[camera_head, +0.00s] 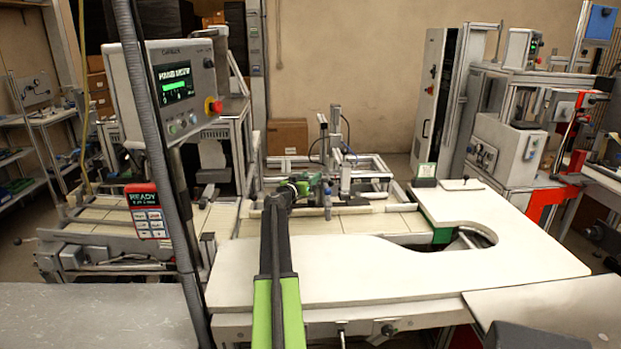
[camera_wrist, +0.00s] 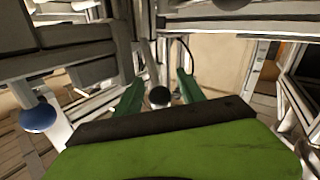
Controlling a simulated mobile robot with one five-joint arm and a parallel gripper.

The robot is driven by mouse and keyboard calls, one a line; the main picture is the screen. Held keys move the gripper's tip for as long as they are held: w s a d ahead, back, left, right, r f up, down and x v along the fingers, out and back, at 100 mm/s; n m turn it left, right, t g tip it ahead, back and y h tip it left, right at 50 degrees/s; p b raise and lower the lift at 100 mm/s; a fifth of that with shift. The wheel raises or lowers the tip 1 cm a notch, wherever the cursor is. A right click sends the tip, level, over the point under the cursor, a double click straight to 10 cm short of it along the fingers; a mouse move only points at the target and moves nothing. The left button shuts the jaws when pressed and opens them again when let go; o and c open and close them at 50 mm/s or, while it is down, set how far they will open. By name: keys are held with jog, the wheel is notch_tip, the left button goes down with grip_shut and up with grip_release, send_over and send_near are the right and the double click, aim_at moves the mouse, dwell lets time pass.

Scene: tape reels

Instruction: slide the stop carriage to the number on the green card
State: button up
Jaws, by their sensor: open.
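My gripper (camera_wrist: 160,84) is open in the wrist view, with a green finger on each side. A dark round knob with a pale rim (camera_wrist: 160,97) shows between the fingers; I see no clear contact. I cannot tell whether this knob belongs to the stop carriage. In the head view my gripper (camera_head: 301,187) is at the end of my green arm, in front of the metal frame behind the white worktop. The carriage and any scale are not clearly identifiable.
The white worktop (camera_head: 400,275) has a curved cutout at right and is mostly clear. A control panel (camera_head: 172,85) on a post stands at left. A metal upright (camera_head: 345,165) rises near my gripper. A blue ball knob (camera_wrist: 38,117) is at left in the wrist view.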

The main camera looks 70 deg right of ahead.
jog(key=w+a, duration=0.2)
jog(key=a, duration=1.5)
jog(key=shift+w, duration=0.25)
